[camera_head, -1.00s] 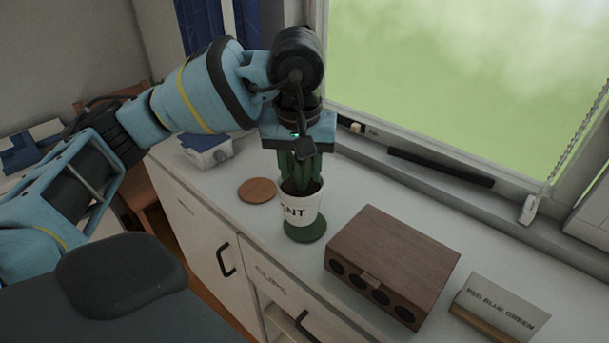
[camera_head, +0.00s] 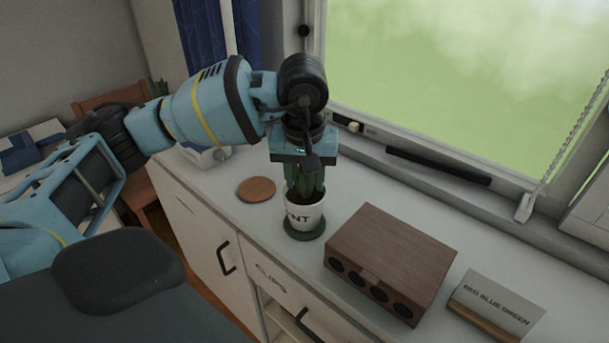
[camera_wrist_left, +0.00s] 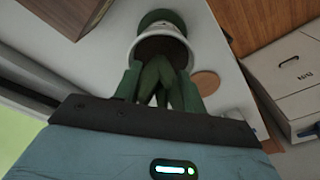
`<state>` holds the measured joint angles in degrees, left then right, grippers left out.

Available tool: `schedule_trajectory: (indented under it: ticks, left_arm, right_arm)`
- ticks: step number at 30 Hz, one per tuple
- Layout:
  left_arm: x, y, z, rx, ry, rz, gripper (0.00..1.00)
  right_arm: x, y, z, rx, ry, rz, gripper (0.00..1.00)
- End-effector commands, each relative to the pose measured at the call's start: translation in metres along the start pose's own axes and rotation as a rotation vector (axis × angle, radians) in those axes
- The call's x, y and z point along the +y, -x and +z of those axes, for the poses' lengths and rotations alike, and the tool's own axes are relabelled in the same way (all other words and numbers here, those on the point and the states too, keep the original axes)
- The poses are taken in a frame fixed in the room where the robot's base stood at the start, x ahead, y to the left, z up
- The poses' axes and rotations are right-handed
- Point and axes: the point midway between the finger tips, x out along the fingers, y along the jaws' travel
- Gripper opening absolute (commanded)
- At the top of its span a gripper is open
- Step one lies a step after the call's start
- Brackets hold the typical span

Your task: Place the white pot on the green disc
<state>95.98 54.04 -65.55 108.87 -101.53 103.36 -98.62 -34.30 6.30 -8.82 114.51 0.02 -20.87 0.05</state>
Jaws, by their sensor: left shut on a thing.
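The white pot (camera_head: 304,215), with dark lettering and a green cactus (camera_head: 306,181), is upright over the green disc (camera_head: 290,232) on the white counter. The disc's rim shows around the pot's base; I cannot tell whether they touch. My left gripper (camera_head: 304,167) points down from above and is shut on the plant. In the left wrist view, the pot's white rim (camera_wrist_left: 188,47) and the green disc (camera_wrist_left: 148,17) show beyond the cactus stems (camera_wrist_left: 160,85). The fingertips are hard to tell from the plant. My right gripper is not in view.
A round wooden disc (camera_head: 257,189) lies left of the pot. A brown wooden box (camera_head: 394,255) with round holes stands close on the right, with a "RED BLUE GREEN" sign (camera_head: 497,303) beyond it. The window ledge runs behind.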

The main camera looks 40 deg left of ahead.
Motion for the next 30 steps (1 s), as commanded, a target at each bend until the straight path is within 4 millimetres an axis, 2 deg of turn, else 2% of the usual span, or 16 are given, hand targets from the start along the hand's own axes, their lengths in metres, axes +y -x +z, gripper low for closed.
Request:
schedule_trajectory:
  ticks: [4,5,9,17,22,26,30]
  left_arm:
    - [0.000,-0.003,0.000,0.001,0.000,0.002,0.00]
    - [0.000,-0.004,0.001,0.000,0.000,0.000,0.43]
    - [0.000,-0.003,0.000,0.000,0.000,0.000,0.62]
    - [0.000,-0.003,0.000,0.000,0.000,0.000,0.62]
    - [0.001,0.007,-0.001,0.002,0.000,0.003,0.62]
    - [0.001,0.027,-0.001,0.003,-0.001,0.004,0.62]
    - [0.001,0.056,-0.001,0.003,-0.001,0.004,0.62]
  right_arm:
    - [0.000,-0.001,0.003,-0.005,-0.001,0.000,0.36]
    - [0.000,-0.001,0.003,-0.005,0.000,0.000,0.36]
    - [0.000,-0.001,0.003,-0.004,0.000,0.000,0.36]
    - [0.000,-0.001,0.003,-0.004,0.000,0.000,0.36]
    - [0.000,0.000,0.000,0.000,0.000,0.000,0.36]
    - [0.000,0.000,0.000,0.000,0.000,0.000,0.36]
    - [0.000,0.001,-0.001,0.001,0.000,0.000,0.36]
